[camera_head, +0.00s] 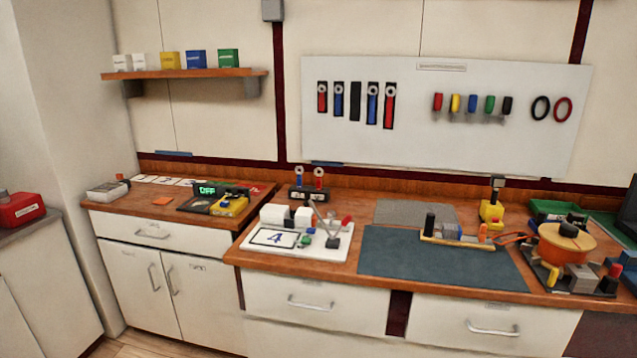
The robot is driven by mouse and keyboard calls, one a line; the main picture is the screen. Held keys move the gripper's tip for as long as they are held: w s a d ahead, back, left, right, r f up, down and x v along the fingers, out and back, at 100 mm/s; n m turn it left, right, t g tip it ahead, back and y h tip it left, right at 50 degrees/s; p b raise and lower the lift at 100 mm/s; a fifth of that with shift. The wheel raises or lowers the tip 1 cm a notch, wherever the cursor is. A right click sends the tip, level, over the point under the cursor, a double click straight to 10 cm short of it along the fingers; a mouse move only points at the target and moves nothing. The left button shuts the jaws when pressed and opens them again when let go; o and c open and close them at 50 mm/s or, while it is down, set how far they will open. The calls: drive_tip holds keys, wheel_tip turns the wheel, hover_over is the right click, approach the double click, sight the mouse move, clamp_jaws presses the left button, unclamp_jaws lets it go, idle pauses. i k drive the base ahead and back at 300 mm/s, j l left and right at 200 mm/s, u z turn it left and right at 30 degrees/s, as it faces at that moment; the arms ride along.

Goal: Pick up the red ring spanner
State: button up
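Several slim tools with round grey heads hang on dark backings on the white wall board (420,155). One red ring-headed tool (322,102) hangs at the far left of that row, and a longer red one (389,109) at its right end. Two blue ones hang between them, with one plain black backing in the middle. A third red ring-headed tool (319,179) stands upright in a dark holder (310,195) on the bench, beside a blue one (298,177). I cannot tell which is the task's spanner. My gripper is not in view.
A white board marked 4 (275,237) and a blue-grey mat (400,258) lie in front of the holder. A yellow-based fixture (455,238) sits on the mat. An orange reel (566,245) stands at the right. A shelf (185,73) holds small boxes.

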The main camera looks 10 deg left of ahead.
sight(318, 181)
drive_tip(key=i+u, duration=0.15)
drive_tip(key=u, duration=0.7)
